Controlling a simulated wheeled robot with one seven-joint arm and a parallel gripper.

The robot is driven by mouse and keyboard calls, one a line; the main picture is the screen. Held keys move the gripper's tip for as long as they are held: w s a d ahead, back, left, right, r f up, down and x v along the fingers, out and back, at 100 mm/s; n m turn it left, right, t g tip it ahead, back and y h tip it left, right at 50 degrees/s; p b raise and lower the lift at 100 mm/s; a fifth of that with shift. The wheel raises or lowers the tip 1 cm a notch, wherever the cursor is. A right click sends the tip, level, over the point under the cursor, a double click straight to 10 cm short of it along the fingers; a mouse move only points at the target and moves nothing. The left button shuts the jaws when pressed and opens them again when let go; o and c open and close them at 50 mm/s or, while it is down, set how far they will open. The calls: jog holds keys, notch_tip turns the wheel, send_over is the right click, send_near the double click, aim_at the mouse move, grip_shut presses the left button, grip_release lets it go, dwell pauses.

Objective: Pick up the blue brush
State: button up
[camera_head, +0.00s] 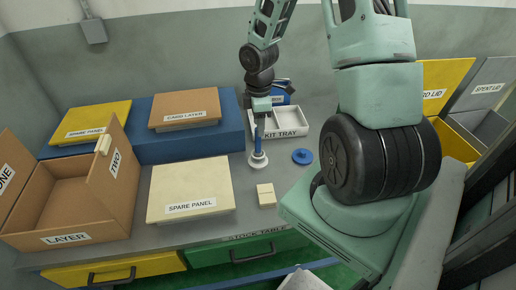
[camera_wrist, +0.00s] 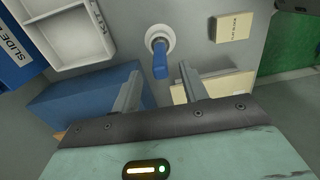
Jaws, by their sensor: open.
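The blue brush stands upright on the grey stock table, with a round white base (camera_head: 258,160) and a blue handle (camera_head: 259,139). In the wrist view its blue handle (camera_wrist: 160,66) points up toward me, above the white base (camera_wrist: 160,37). My gripper (camera_wrist: 159,75) is open, with one finger on each side of the handle's upper end. I cannot tell whether either finger touches it. In the head view my gripper (camera_head: 261,112) is above the brush, partly hidden by my wrist.
The white kit tray (camera_head: 304,133) is behind the brush. A blue round disc (camera_head: 302,156) lies to its right, and a small cream block (camera_head: 266,195) in front. The spare panel (camera_head: 190,190) and blue platform (camera_head: 180,145) are at the left.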

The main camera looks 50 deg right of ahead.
aim_at(258, 141)
notch_tip(258, 141, down, 8)
jog(key=shift+a+r+b, duration=0.1)
jog(key=shift+a+b, duration=0.05)
jog(key=shift+b, duration=0.15)
grip_shut()
